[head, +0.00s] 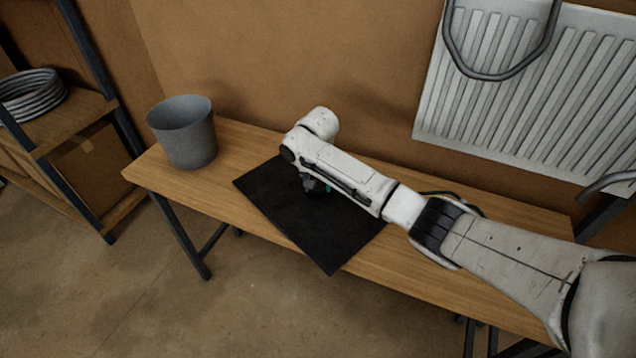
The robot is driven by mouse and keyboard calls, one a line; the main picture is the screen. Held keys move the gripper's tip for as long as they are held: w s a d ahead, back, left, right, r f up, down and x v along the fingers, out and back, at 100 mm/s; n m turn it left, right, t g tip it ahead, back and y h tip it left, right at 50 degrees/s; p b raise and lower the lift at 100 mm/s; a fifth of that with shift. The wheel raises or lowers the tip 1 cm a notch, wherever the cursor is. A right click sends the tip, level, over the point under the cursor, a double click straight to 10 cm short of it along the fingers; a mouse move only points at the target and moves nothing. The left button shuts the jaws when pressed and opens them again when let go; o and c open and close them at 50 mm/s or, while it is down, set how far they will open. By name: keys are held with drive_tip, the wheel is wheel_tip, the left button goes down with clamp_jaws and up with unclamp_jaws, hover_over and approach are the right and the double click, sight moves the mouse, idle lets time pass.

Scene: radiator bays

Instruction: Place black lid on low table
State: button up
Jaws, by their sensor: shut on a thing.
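The black lid (300,222) is a flat, dark, four-cornered panel over the middle of the low table (225,183). Its near corner reaches past the table's front edge in the picture. I cannot tell whether it rests on the tabletop or hangs just above it. My gripper (320,188) points down at the upper middle part of the lid and is shut on it. My wrist and forearm hide most of the fingers and the point of grip. The table is long and narrow, with a wooden top and dark metal legs.
A grey bucket (184,133) stands on the table's left end, a little left of the lid. A white radiator (530,95) hangs on the wall behind the right side. A shelf rack (75,125) with coiled grey hose (32,95) stands at left.

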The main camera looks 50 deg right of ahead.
sight(318, 188)
drive_tip(key=o, duration=1.4)
wheel_tip(318, 188, up, 12)
drive_tip(key=s+a, duration=0.1)
